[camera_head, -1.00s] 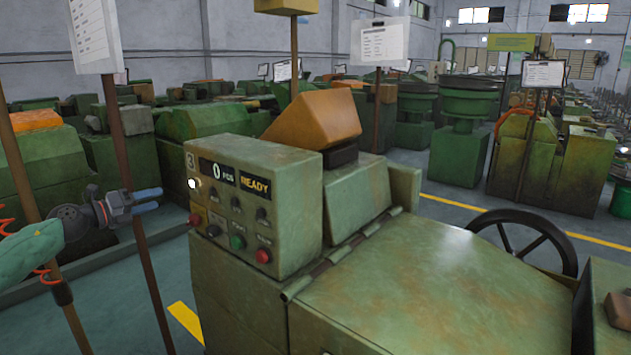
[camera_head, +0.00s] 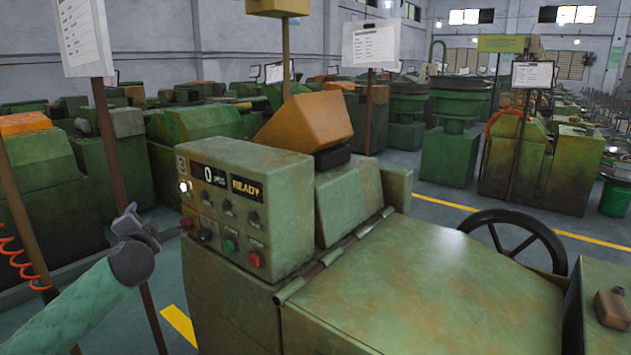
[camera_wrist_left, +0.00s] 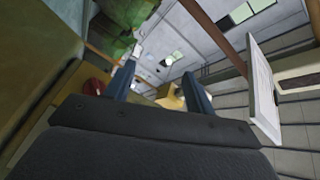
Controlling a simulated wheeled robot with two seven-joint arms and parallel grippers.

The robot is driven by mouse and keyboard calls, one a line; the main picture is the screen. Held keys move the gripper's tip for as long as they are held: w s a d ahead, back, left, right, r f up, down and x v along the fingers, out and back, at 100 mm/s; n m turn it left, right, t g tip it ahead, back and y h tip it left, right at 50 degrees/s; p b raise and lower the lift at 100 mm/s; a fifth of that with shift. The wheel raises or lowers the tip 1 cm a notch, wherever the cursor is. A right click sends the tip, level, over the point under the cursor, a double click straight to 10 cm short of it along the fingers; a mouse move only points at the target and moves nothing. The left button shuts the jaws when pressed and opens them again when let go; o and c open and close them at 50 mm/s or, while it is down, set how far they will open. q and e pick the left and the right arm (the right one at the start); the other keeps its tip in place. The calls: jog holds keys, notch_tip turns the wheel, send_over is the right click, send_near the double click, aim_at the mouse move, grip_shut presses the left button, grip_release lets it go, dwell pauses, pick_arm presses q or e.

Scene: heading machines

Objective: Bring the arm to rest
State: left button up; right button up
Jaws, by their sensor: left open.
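My left arm comes in from the lower left of the head view. Its gripper (camera_head: 130,218) is raised in front of the brown posts, left of the control box, and apart from it. In the left wrist view the two blue fingers (camera_wrist_left: 160,88) stand apart with nothing between them, so the gripper is open and empty. The green control box (camera_head: 240,205) shows 0 PCS and READY on its display, with a lit white lamp and several knobs and buttons below. My right gripper is not in view.
The machine's green lid (camera_head: 425,290) fills the lower right, with a black handwheel (camera_head: 513,240) behind it. Brown posts (camera_head: 120,160) carrying a paper sheet (camera_head: 83,35) stand close to my left arm. Rows of green machines fill the back. Yellow lines mark the floor.

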pick_arm(q)
jog(key=s+d+f+n+g+h, duration=0.1)
jog(key=s+d+f+g+h, duration=0.15)
jog(key=s+d+f, duration=0.55)
jog(key=s+d+f+n+g+h+p, duration=0.1)
jog(key=s+d+f+g+h, duration=0.15)
jog(key=s+d+f, duration=0.6)
jog(key=s+d+f+n+g+h, duration=0.1)
jog(key=s+d+f+g, duration=0.4)
jog(key=f, duration=0.6)
jog(key=s+d+f+n+g+h, duration=0.1)
jog(key=s+d+f, duration=0.1)
jog(key=s+f, duration=0.3)
jog(key=s+d+f+n+g+h, duration=0.1)
jog(key=s+f, duration=0.5)
jog(key=s, duration=0.7)
jog(key=s+d+f+g+p, duration=0.1)
jog(key=s+d+f, duration=0.3)
jog(key=s, duration=0.5)
jog(key=shift+d+f+n+g+h, duration=0.25)
jog(key=shift+f+n+g+h, duration=0.15)
jog(key=shift+f+g, duration=0.3)
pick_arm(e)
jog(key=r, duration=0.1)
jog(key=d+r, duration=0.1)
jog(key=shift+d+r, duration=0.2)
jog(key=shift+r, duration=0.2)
pick_arm(q)
jog(key=shift+s, duration=0.15)
